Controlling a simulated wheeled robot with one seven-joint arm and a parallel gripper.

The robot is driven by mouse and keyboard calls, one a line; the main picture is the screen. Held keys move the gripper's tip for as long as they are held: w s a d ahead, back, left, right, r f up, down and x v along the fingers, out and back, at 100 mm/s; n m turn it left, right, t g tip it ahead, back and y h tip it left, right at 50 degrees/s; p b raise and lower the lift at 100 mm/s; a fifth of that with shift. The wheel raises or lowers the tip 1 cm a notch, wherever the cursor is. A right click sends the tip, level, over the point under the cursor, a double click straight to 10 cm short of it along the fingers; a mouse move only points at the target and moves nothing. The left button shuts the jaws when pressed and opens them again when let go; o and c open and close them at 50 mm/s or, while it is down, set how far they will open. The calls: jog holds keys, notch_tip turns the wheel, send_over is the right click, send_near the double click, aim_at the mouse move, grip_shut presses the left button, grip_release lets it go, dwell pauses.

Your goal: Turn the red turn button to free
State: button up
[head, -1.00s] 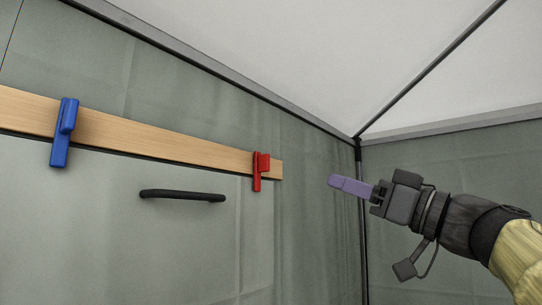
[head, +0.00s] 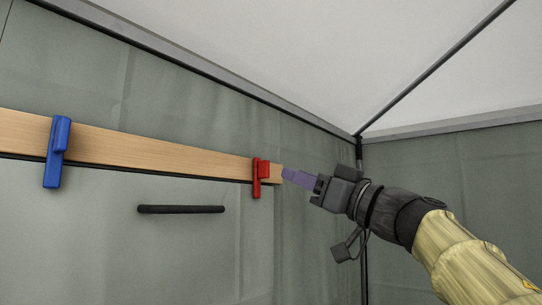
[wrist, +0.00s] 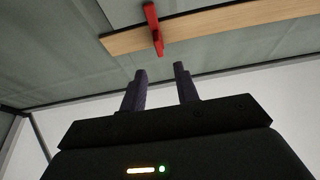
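The red turn button (head: 257,178) is mounted near the right end of the wooden rail (head: 180,153) and hangs down over the rail's lower edge, upright. It also shows in the wrist view (wrist: 154,30), ahead of my fingers. My gripper (head: 286,174) is just to the right of the red button in the head view, its purple fingers pointing left toward it. In the wrist view my gripper (wrist: 161,72) has its two fingers apart with nothing between them. A gap shows between the fingertips and the button.
A blue turn button (head: 57,152) sits upright at the left on the same rail. A black bar handle (head: 181,209) is on the grey panel (head: 100,235) below the rail. A dark tent pole (head: 363,240) stands behind my arm.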

aim_at(269, 164)
jog(key=p+x, duration=0.3)
jog(key=x, duration=0.5)
jog(key=shift+c, duration=0.4)
grip_shut()
